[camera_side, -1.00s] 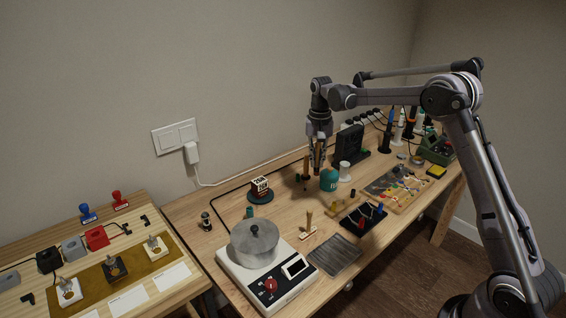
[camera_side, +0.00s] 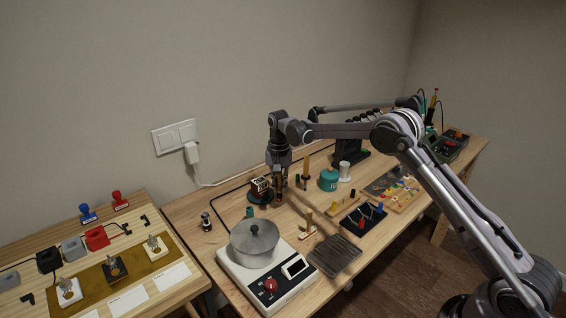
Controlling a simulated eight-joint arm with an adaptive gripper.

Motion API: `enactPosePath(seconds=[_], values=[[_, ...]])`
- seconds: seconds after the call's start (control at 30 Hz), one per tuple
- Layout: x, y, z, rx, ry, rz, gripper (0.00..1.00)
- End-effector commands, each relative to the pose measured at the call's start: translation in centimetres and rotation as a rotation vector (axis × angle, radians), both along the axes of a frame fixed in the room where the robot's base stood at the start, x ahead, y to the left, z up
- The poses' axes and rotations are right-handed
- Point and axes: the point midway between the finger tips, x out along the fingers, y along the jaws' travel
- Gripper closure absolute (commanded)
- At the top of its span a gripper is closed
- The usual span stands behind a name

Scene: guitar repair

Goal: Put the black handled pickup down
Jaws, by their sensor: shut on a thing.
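My gripper (camera_side: 278,194) is low over the middle of the workbench, left of centre in the picture, and points down. It is shut on a small dark and brown thing, which I take to be the black handled pickup (camera_side: 278,190). The fingers hide most of it, and I cannot tell whether it touches the bench. It is just right of a small lettered cube (camera_side: 260,187) on a dark round base. A wooden-handled piece (camera_side: 307,225) stands in front, to the right.
A pot (camera_side: 254,238) on a white hot plate (camera_side: 240,275) stands in front, to the left. A teal container (camera_side: 328,180), a black tray (camera_side: 352,219) and a dark ribbed mat (camera_side: 335,256) lie to the right. Bare wood shows around the gripper.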

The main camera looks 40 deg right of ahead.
Motion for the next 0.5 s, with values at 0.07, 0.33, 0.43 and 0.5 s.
enactPosePath(seconds=[0.07,0.33,0.43,0.5], values=[[0.1,0.1,-0.4,0.0,0.0,0.0,1.0],[0.0,0.0,-3.7,0.0,0.0,0.0,1.0],[0.0,0.0,-4.0,0.0,0.0,0.001,1.0],[0.0,0.0,-4.0,0.0,0.0,0.001,1.0]])
